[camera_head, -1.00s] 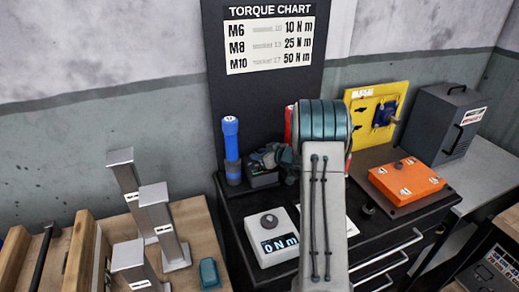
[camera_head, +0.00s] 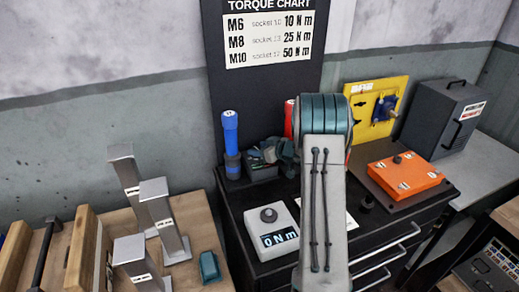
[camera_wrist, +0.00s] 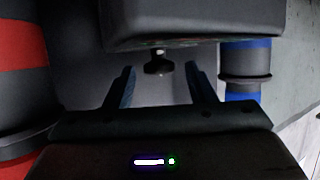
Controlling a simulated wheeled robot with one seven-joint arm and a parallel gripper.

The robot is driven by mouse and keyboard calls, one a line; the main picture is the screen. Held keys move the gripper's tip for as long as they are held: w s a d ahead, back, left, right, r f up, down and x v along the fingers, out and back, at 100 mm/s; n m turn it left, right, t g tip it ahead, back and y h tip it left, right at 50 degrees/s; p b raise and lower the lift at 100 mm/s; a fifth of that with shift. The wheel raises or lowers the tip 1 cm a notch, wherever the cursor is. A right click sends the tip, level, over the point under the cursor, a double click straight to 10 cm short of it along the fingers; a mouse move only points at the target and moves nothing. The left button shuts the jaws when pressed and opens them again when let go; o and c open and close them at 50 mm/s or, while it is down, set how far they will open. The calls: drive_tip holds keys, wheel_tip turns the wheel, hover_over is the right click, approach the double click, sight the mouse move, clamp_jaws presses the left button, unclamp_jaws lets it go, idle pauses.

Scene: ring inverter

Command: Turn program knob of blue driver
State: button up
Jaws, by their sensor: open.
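The blue driver (camera_head: 230,140) stands upright at the back left of the black cabinet top; its blue and dark body also shows at the right of the wrist view (camera_wrist: 247,62). My gripper (camera_head: 277,152) is beside a small dark box (camera_head: 262,171), between the blue driver and a red one, partly hidden by my arm. In the wrist view my gripper (camera_wrist: 161,88) is open, with its two bluish fingers apart. A small dark knob (camera_wrist: 158,65) with a pale stem shows between the fingers, below the dark box edge; contact is not visible.
The red driver (camera_wrist: 22,70) is close on the left of the wrist view. A white unit (camera_head: 273,240) reading "0 N m" sits at the cabinet front. An orange block (camera_head: 408,180) and yellow panel (camera_head: 360,105) are right. Metal posts (camera_head: 160,215) stand on the left bench.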

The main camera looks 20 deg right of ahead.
drive_tip(key=b+v, duration=0.1)
drive_tip(key=v, duration=1.2)
drive_tip(key=shift+s+d, duration=0.15)
drive_tip(key=shift+s, duration=0.15)
drive_tip(key=shift+r, duration=0.1)
